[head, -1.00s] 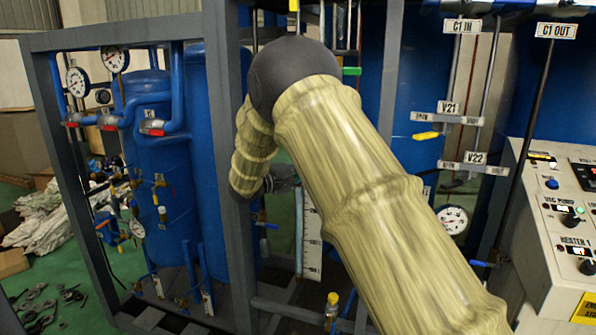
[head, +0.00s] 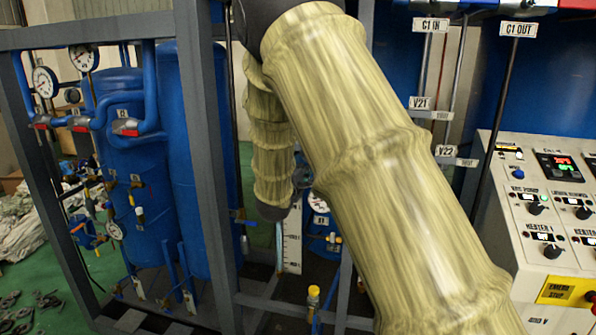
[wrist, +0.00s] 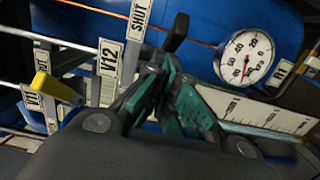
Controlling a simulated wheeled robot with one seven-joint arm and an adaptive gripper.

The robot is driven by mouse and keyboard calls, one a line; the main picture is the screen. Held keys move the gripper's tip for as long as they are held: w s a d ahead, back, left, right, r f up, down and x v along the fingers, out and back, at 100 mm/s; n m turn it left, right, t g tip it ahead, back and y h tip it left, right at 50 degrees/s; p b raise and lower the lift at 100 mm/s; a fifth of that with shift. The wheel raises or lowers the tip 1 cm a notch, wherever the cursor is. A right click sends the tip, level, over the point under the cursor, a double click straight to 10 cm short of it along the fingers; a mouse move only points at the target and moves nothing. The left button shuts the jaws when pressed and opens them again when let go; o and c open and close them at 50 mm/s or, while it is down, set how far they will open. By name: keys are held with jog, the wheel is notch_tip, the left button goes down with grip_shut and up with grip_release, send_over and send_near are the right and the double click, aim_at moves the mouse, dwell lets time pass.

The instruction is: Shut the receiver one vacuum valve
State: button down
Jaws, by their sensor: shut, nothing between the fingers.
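In the wrist view my gripper (wrist: 180,98), with green finger pads, is shut and empty. A black handle (wrist: 177,33) stands just beyond the fingertips, next to the V12 label (wrist: 107,60) and the SHUT label (wrist: 139,18); whether the fingers touch it I cannot tell. A yellow lever (wrist: 54,88) lies farther left by the V11 label (wrist: 33,97). An R1 label (wrist: 282,72) shows at the right. No label names the receiver one vacuum valve in words. In the head view my arm covers this area and the fingers are hidden.
A round gauge (wrist: 247,57) and a white scale (wrist: 255,112) are close to the right of my gripper. In the head view a grey frame post (head: 206,160) stands left of my arm, blue tanks (head: 135,170) behind it, and the control panel (head: 550,205) at right.

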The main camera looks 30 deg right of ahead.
jog(key=shift+s+d, duration=0.25)
jog(key=shift+d, duration=0.25)
jog(key=shift+s+d, duration=0.1)
jog(key=shift+d, duration=0.1)
jog(key=shift+a, duration=0.1)
jog(key=v, duration=0.7)
jog(key=shift+s, duration=0.15)
jog(key=s+a+f+m+g+y+b, duration=0.1)
jog(key=s+a+f+y, duration=0.3)
jog(key=f, duration=0.9)
jog(key=s+f+m+g+y+b, duration=0.15)
jog(key=s+f, duration=0.45)
jog(key=f, duration=0.8)
jog(key=s+a+f+g+y+b, duration=0.15)
jog(key=s+f, duration=0.35)
jog(key=f, duration=0.8)
jog(key=s+a+f+m+g+y+b, duration=0.1)
jog(key=s+a+f+m+g+y, duration=0.1)
jog(key=s+f, duration=0.4)
jog(key=s+a+f+m+g+y, duration=0.2)
jog(key=s+a+f, duration=0.3)
jog(key=s, duration=1.2)
jog(key=s+a+f+m+g+y+b, duration=0.1)
jog(key=s+a+f+g, duration=0.3)
jog(key=s+f, duration=0.5)
jog(key=shift+s+a+f+m+y+b, duration=0.3)
jog(key=shift+s+m+y, duration=0.45)
jog(key=shift+s, duration=0.4)
